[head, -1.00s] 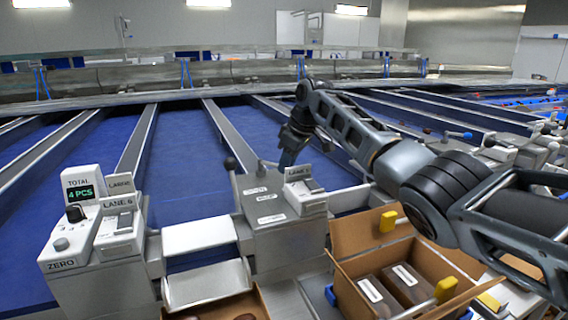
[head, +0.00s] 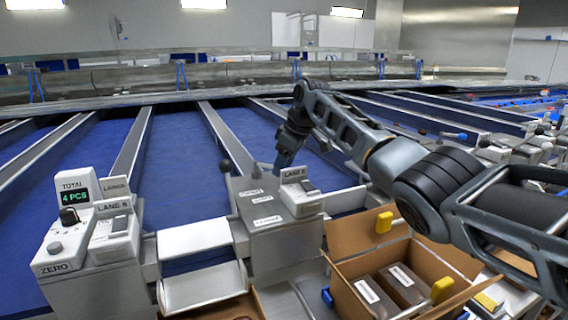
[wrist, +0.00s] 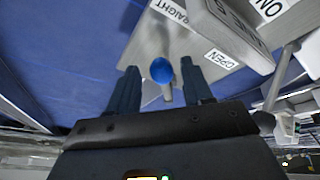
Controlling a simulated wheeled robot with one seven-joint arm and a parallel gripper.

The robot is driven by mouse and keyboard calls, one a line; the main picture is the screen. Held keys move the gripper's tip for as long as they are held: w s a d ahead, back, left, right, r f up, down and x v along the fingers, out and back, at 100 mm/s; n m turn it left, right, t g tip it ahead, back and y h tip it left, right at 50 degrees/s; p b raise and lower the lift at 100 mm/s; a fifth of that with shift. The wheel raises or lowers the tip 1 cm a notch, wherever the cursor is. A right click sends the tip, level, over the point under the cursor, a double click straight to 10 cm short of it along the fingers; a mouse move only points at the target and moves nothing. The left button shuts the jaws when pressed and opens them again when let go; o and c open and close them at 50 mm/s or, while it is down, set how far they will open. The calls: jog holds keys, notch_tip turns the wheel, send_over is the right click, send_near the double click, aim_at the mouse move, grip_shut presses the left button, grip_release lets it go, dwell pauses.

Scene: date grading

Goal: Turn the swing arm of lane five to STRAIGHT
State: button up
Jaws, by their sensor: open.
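The blue knob (wrist: 161,70) of a lever shows in the wrist view, its short grey stem (wrist: 167,93) below it. My gripper (wrist: 160,68) is open, one finger on each side of the knob, with gaps on both sides; I cannot tell whether it touches. Beside it is a grey housing (wrist: 165,42) with labels reading STRAIGHT (wrist: 171,10) and OPEN (wrist: 222,60). In the head view my gripper (head: 281,168) reaches down behind the lane five housing (head: 262,236), and the knob is hidden there.
An open cardboard box (head: 350,252) with dark packs is in front at right. A lane six counter unit (head: 112,245) is at left. Blue lane belts (head: 180,150) run behind.

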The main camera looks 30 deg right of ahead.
jog(key=b+v, duration=0.1)
jog(key=v, duration=0.6)
jog(key=shift+r, duration=0.4)
jog(key=shift+s, duration=0.2)
